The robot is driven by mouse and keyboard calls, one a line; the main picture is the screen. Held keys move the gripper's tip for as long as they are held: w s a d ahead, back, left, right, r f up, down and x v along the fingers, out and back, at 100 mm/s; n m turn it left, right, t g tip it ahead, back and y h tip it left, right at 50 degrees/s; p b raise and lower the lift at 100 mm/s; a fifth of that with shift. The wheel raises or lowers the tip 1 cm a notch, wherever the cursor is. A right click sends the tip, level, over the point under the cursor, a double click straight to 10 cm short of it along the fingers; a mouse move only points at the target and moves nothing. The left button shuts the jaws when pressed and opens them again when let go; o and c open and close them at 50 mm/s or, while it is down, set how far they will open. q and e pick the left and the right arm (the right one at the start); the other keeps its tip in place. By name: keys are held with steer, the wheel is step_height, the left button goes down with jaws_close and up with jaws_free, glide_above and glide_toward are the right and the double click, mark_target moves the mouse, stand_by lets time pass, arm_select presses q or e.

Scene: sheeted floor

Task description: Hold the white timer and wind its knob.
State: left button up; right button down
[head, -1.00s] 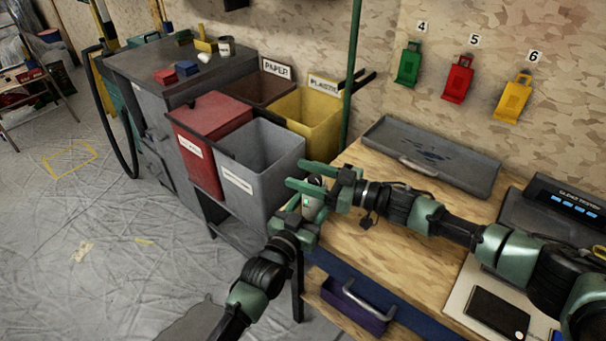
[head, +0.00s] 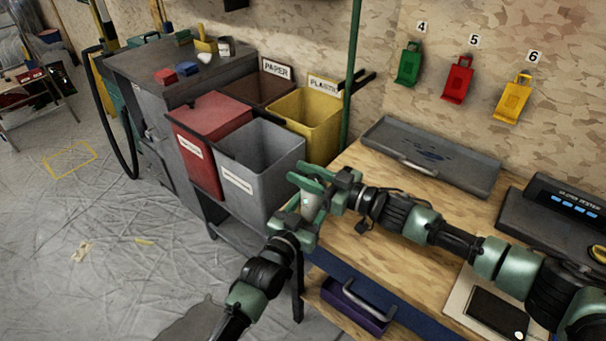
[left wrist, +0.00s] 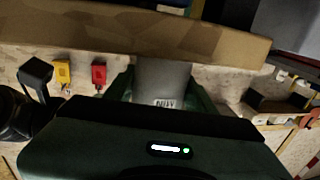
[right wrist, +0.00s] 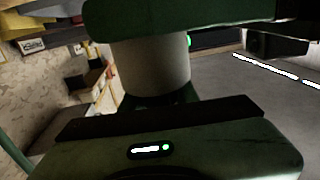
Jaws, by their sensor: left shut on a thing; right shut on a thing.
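The white timer (head: 308,207) is a small pale cylinder held in the air between my two grippers, beside the workbench's left front corner. My left gripper (head: 304,222) is shut on it from below. My right gripper (head: 318,186) is shut on its upper part from the bench side. In the left wrist view the timer (left wrist: 165,82) stands between the fingers, with a small printed label partly visible. In the right wrist view its pale side (right wrist: 150,68) shows close up. The knob is hidden by the fingers, so its setting cannot be told.
The grey bin (head: 258,165) is just behind and left of the grippers, near the red, brown and yellow bins. On the bench are a grey tray (head: 430,158) and a black tester (head: 566,204).

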steer(key=m+t+h, duration=0.4)
steer(key=t+h, duration=0.1)
steer(key=w+d+m+t+h, duration=0.1)
steer(key=m+t+h, duration=0.1)
steer(key=m+t, duration=0.1)
steer(key=shift+r+h, duration=0.2)
steer(key=shift+h, duration=0.2)
steer(key=shift+w+d+m+h, duration=0.15)
steer(key=shift+m+h, duration=0.35)
steer(key=shift+h, duration=0.1)
steer(key=shift+d, duration=0.1)
steer(key=c, duration=1.1)
jaws_free()
steer(key=shift+o, duration=0.2)
steer(key=shift+f, duration=0.15)
steer(key=shift+d, duration=0.1)
